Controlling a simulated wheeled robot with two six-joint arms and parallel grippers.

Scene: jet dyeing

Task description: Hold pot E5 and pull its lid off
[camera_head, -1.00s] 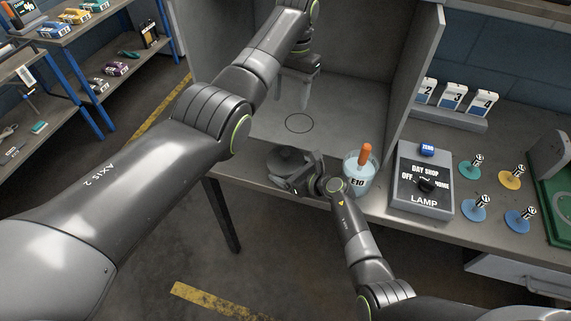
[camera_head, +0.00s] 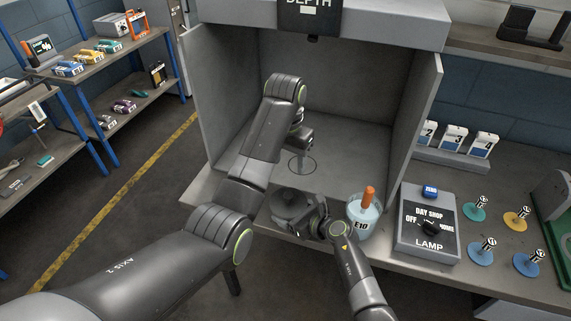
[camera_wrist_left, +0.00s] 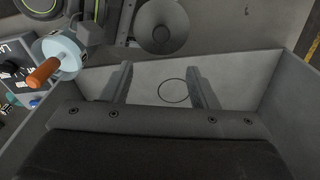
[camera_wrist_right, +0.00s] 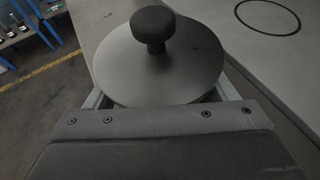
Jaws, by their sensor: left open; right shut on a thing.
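A dark grey pot (camera_head: 283,206) with a round lid stands at the booth's front edge. In the right wrist view the lid (camera_wrist_right: 130,72) sits flat on it, with a black knob (camera_wrist_right: 153,24) on top. No E5 label shows. My right gripper (camera_head: 308,222) is shut on the pot's body below the lid. My left gripper (camera_head: 300,148) is open and empty inside the booth, above the drawn circle and behind the pot. In the left wrist view the lidded pot (camera_wrist_left: 163,28) lies beyond the open fingers (camera_wrist_left: 161,86).
A light blue beaker marked E10 (camera_head: 362,222) with an orange handle stands just right of the pot. A lamp switch box (camera_head: 427,226) and several numbered pegs are further right. Booth walls (camera_head: 412,118) flank my left arm. A drawn circle (camera_head: 301,172) marks the bare booth floor.

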